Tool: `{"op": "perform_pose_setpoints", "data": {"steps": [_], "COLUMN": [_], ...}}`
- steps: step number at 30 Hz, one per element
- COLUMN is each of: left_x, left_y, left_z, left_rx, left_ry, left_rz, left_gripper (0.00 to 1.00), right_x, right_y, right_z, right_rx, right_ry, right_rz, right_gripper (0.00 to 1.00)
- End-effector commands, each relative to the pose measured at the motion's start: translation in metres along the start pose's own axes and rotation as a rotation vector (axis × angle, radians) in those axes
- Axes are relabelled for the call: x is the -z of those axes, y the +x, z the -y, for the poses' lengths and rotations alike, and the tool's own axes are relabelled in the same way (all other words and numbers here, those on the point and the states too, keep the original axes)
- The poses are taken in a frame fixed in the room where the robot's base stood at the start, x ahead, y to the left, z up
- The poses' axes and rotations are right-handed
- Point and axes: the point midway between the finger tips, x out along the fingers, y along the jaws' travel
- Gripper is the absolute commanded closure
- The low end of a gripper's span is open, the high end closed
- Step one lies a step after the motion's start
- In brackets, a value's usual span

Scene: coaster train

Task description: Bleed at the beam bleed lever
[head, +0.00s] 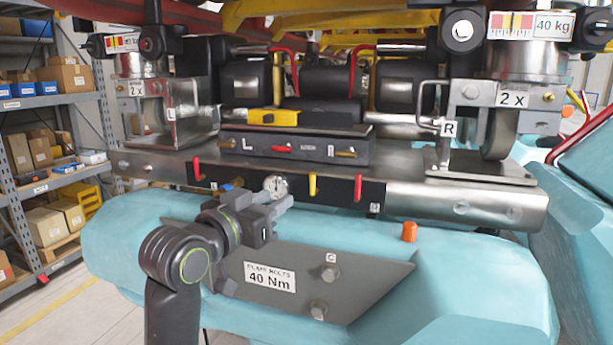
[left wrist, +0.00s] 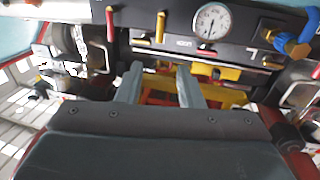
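The metal beam (head: 440,200) carries a dark panel (head: 335,187) along its front. No readable label shows which one is the bleed lever. The left wrist view shows the yellow lever (left wrist: 160,27), a red lever (left wrist: 110,24) and the gauge (left wrist: 212,22). My left gripper (head: 280,205) is just below the gauge, left of the yellow lever. Its fingers (left wrist: 160,82) are apart with nothing held. My right gripper is out of view.
A blue and brass fitting (left wrist: 290,45) sits beside the gauge. A dark box (head: 295,148) with small levers stands above the beam. A grey plate (head: 325,265) with bolts and an orange cap (head: 409,231) are on the turquoise body below. Shelves (head: 50,140) stand at left.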

Motion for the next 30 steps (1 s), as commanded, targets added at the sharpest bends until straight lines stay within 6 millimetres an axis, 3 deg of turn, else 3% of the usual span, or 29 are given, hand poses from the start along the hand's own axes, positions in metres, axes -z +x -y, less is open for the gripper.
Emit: {"op": "perform_pose_setpoints", "data": {"steps": [18, 30], "left_x": [0.002, 0.000], "left_y": [0.099, 0.125], "left_z": [-0.001, 0.000], "left_rx": [0.000, 0.001], "left_ry": [-0.001, 0.000], "left_rz": [0.003, 0.001], "left_gripper": [0.66, 0.66], "right_x": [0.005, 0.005], "right_y": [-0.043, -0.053], "right_z": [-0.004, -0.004], "right_rx": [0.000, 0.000], "right_ry": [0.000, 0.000], "right_rz": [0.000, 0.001], "right_gripper": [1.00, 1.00]}}
